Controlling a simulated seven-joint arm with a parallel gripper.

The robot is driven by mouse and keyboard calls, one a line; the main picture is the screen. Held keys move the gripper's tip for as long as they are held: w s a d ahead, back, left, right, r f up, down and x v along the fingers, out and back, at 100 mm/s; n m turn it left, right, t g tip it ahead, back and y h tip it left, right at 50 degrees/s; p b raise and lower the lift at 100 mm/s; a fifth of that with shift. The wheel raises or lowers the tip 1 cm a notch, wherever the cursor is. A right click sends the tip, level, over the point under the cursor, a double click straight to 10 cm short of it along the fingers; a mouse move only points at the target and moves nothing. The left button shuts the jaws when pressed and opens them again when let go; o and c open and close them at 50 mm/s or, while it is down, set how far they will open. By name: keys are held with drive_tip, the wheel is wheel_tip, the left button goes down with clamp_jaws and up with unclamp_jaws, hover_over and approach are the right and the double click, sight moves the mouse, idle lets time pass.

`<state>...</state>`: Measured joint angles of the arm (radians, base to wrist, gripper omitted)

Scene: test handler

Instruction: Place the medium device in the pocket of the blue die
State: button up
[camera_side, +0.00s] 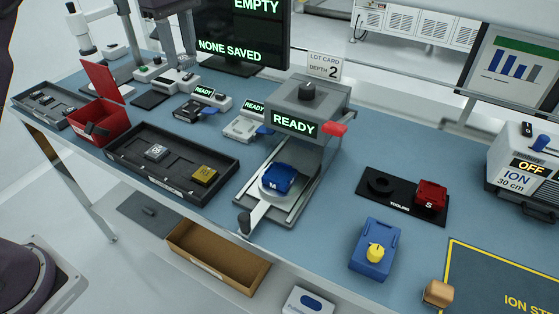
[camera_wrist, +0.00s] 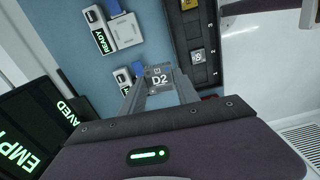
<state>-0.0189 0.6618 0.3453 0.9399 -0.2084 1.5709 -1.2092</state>
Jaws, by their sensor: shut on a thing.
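My gripper (camera_wrist: 160,88) shows in the wrist view, shut on a small grey device marked D2 (camera_wrist: 158,74) between its fingertips. The blue die is not seen in the wrist view. A silver device (camera_side: 156,152) and a gold device (camera_side: 204,174) lie in the black tray (camera_side: 130,168); the silver one also shows in the wrist view (camera_wrist: 197,56).
The grey unit (camera_side: 300,105) reads READY and has a red lever. A red die marked S (camera_side: 431,194) sits on the black tooling plate (camera_side: 391,201). A red open box (camera_side: 97,122) stands at the left. A blue block with a yellow knob (camera_side: 372,250) stands at the front right.

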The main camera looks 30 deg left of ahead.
drive_tip(key=s+d+m, duration=0.1)
drive_tip(key=d+m, duration=0.9)
drive_tip(key=d, duration=0.6)
drive_tip(key=m, duration=0.7)
hover_over(280, 173)
wheel_tip(280, 173, down, 14)
drive_tip(key=shift+s+f, duration=0.1)
drive_tip(key=shift+f, duration=0.4)
drive_tip(key=shift+f, duration=0.15)
drive_tip(key=o, duration=1.3)
drive_tip(key=shift+c, duration=0.2)
